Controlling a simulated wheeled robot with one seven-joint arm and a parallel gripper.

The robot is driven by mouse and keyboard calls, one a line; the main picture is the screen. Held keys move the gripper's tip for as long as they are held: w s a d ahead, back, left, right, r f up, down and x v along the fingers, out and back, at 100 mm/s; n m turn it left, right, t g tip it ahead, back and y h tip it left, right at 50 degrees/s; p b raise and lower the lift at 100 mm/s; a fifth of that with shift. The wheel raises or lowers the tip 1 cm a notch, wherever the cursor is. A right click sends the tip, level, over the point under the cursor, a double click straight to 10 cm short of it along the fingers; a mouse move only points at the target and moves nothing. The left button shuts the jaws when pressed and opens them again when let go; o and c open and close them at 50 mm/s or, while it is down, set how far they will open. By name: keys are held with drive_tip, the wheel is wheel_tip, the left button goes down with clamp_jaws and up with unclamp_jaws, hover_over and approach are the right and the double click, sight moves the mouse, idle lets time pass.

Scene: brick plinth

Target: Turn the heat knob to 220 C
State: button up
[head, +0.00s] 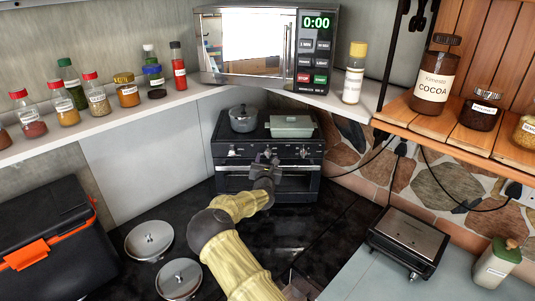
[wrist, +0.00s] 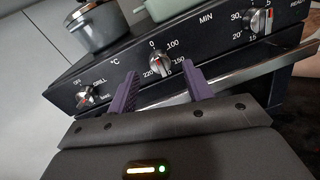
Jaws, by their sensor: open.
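The heat knob (wrist: 159,63) is a silver knob on the black front panel of a small oven (head: 228,178). Its scale reads 0, 100, 150 and 220, with °C to its left. Its grip looks roughly upright; I cannot tell its exact setting. My gripper (wrist: 161,87) is open with purple fingers pointing at the panel. The fingertips lie just below the knob in the wrist view, one to each side, and nothing is between them. In the head view my gripper (head: 266,159) is in front of the oven's panel and hides its middle.
A function knob (wrist: 85,98) is to the left and a minute knob (wrist: 261,21) to the right. The oven handle (wrist: 245,77) runs below the panel. A pot (head: 243,119) and a green dish (head: 291,126) stand on top. Two lidded pots (head: 149,240) sit on the dark counter.

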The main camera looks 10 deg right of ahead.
sight(268, 152)
drive_tip(key=shift+p+x, duration=0.45)
drive_tip(key=shift+x, duration=1.05)
drive_tip(key=c, duration=1)
